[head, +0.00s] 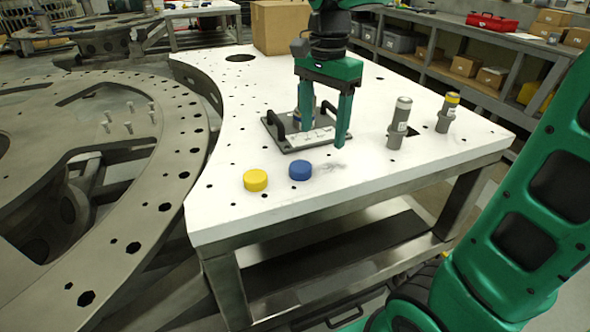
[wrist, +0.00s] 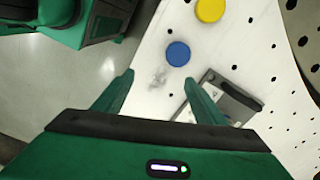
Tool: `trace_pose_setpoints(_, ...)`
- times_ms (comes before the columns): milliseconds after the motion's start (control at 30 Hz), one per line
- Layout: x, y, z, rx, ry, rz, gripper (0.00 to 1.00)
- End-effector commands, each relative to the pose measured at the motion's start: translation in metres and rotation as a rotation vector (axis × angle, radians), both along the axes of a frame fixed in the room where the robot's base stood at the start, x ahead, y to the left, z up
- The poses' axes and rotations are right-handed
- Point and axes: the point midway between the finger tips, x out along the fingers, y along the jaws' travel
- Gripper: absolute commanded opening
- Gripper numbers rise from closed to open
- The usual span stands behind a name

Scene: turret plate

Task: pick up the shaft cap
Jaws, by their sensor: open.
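Two round caps lie on the white table: a yellow cap (head: 256,180) and a blue cap (head: 300,170) to its right. I cannot tell which one is meant by the shaft cap. In the wrist view the blue cap (wrist: 178,53) is beyond the fingertips, and the yellow cap (wrist: 210,9) is farther, at the top edge. My gripper (head: 322,138) is open and empty, fingers pointing down.
Two upright grey cylinders stand on the right of the white table (head: 225,215), one grey-topped (head: 399,122) and one yellow-topped (head: 447,113). A cardboard box (head: 280,27) stands at the back. The table has several holes; the area around the caps is otherwise clear.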

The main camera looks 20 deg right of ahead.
Motion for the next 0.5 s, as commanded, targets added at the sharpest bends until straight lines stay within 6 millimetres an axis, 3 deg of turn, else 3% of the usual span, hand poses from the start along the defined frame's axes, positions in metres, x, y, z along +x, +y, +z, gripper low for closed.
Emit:
trace_pose_setpoints(100, 0.017, 0.027, 0.009, 0.0, 0.0, -0.06, 0.65)
trace_pose_setpoints(233, 0.023, 0.04, 0.01, 0.0, 0.001, -0.098, 0.65)
trace_pose_setpoints(500, 0.023, 0.042, -0.026, -0.001, 0.005, -0.104, 0.65)
